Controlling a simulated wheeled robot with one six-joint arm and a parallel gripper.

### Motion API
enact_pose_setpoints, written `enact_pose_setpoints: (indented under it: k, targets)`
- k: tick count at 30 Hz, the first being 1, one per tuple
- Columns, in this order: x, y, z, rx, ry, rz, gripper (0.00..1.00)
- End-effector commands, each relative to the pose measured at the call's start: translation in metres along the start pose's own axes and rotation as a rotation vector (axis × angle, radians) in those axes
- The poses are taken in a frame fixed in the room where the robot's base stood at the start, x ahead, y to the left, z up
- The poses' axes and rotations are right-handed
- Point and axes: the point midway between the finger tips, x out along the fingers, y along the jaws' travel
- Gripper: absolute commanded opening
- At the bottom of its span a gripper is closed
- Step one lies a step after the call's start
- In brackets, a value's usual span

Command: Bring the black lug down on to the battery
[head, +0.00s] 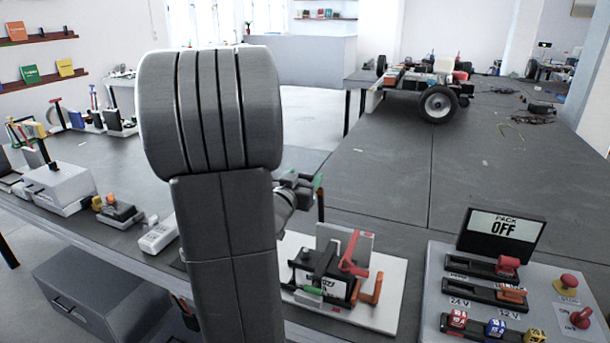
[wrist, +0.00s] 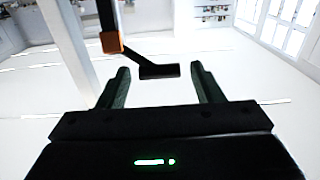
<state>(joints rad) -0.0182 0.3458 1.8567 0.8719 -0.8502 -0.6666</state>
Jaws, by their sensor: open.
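In the wrist view, my gripper (wrist: 160,67) is open. A short black bar, apparently the black lug (wrist: 158,72), sits between its two dark green fingers with gaps on both sides. A thin black arm joins the bar to an upright with an orange block (wrist: 112,42). In the head view, my gripper (head: 308,183) is partly behind my own arm, above and behind the battery fixture. The battery (head: 328,284), black with a white label, stands on a white board (head: 375,318). The lug is not clearly made out in the head view.
A red lever (head: 352,257) and an orange lever (head: 371,288) stand beside the battery. A switch panel (head: 435,318) with a display reading PACK OFF (head: 502,228) is at the right. A wheeled chassis (head: 425,85) sits at the back. The middle of the right-hand table is mostly clear.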

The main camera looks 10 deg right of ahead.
Motion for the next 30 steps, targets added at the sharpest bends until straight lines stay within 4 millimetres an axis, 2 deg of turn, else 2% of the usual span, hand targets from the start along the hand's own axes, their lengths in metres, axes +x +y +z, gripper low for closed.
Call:
enact_pose_setpoints:
  k: [6, 14, 17, 21, 24, 30]
  targets:
    - [0.017, 0.000, 0.000, 0.001, -0.001, 0.000, 0.60]
    - [0.018, 0.000, 0.000, 0.001, -0.001, -0.001, 0.60]
    - [0.018, 0.000, 0.000, 0.001, 0.000, -0.001, 0.44]
    - [0.018, 0.000, 0.000, 0.001, 0.000, -0.001, 0.17]
    - [0.017, 0.000, 0.000, 0.001, 0.000, -0.001, 0.00]
    - [0.018, 0.001, 0.002, 0.001, 0.005, -0.001, 0.00]
